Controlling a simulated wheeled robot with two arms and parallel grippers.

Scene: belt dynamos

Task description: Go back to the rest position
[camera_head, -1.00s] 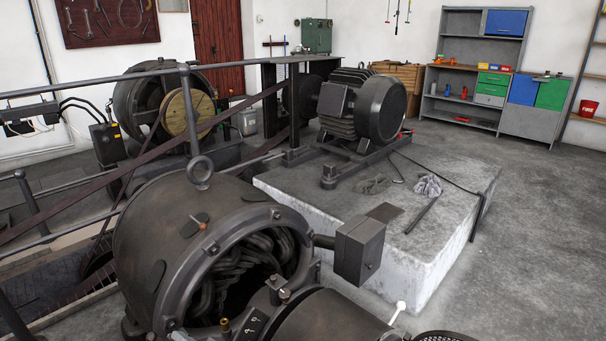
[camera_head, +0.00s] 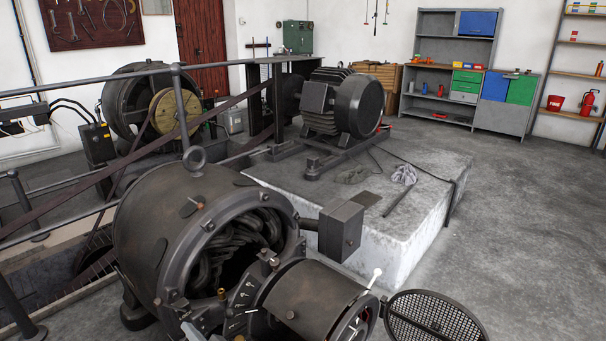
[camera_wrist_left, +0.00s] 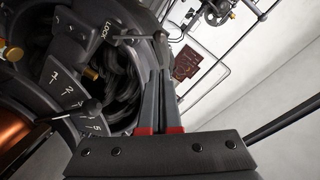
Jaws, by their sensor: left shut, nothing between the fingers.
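My left gripper (camera_wrist_left: 160,73) shows in the left wrist view, its two dark fingers together with red parts at their bases and nothing between them. In the head view the left gripper is hard to make out at the bottom edge. My right gripper is not in view.
A round mesh cover (camera_head: 435,316) stands open at the dynamo's front end. A motor (camera_head: 345,102) sits on a pale concrete block (camera_head: 385,265). A railing (camera_head: 75,85) and belt run along the left. Shelves (camera_head: 425,105) stand at the back. The floor at right is clear.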

